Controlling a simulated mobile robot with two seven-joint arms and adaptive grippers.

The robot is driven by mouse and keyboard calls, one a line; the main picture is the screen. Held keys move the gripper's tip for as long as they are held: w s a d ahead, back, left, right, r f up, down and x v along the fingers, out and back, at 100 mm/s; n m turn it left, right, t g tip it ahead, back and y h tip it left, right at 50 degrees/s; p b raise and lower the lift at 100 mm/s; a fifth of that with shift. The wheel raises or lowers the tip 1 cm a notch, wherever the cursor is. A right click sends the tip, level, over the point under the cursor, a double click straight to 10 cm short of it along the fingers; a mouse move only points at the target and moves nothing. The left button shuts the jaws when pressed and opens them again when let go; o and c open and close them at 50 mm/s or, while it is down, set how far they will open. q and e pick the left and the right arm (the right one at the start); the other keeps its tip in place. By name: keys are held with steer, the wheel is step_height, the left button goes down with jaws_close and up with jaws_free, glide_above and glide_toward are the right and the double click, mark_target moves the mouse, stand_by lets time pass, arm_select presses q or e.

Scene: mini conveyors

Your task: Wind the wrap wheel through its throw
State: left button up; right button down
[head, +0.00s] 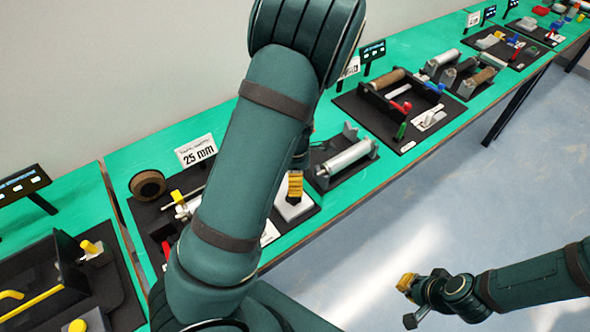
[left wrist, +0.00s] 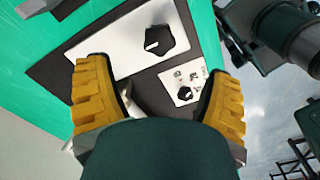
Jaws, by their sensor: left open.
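A black lobed knob (left wrist: 166,42), which looks like the wrap wheel, sits on a white plate (left wrist: 112,47) in the left wrist view. A pale pointer mark shows on it. A card (left wrist: 176,76) beside the plate pictures a similar black knob. My left gripper (left wrist: 158,100) is open, with its yellow fingers apart and nothing between them; the knob lies beyond the fingertips. In the head view my left gripper (head: 295,187) hangs over the white plate (head: 297,208) and hides the knob. My right gripper (head: 407,284) is off over the floor, away from the bench; its opening is unclear.
A roller unit (head: 346,157) stands just right of the plate. Left of my arm are a brown roll (head: 147,185) and a "25 mm" sign (head: 196,150). More stations line the green bench (head: 415,45). My left arm covers much of the near station. The floor (head: 450,180) is open.

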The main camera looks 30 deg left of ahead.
arm_select(q)
steer(key=shift+r, duration=1.4)
